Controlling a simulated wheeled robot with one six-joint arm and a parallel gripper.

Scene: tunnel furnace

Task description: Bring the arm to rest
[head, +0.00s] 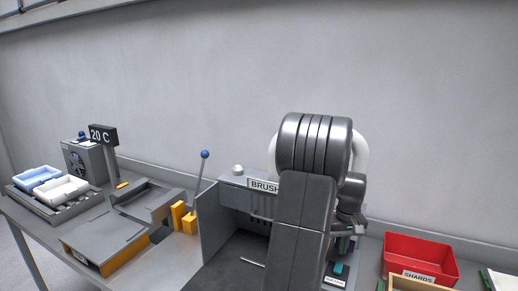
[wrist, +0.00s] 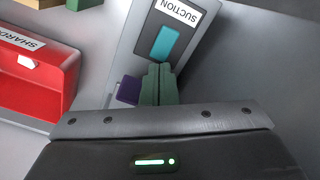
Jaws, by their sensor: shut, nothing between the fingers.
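My arm (head: 310,190) stands raised in the middle of the head view, in front of the brush station, and hides part of it. My gripper (wrist: 158,72) shows in the wrist view with its two greenish fingers shut together and nothing between them. The fingers point toward a grey panel labelled SUCTION (wrist: 178,12) with a teal pad (wrist: 164,43). A purple block (wrist: 128,90) shows just left of the fingers; I cannot tell whether they touch it. In the head view the gripper is mostly hidden behind my arm.
A red SHARDS bin (head: 420,255) stands right of my arm; it also shows in the wrist view (wrist: 30,80). Left are a blue-knobbed lever (head: 201,175), the furnace track (head: 105,240), trays (head: 62,190) and a 20 C display (head: 103,135). The wall above is bare.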

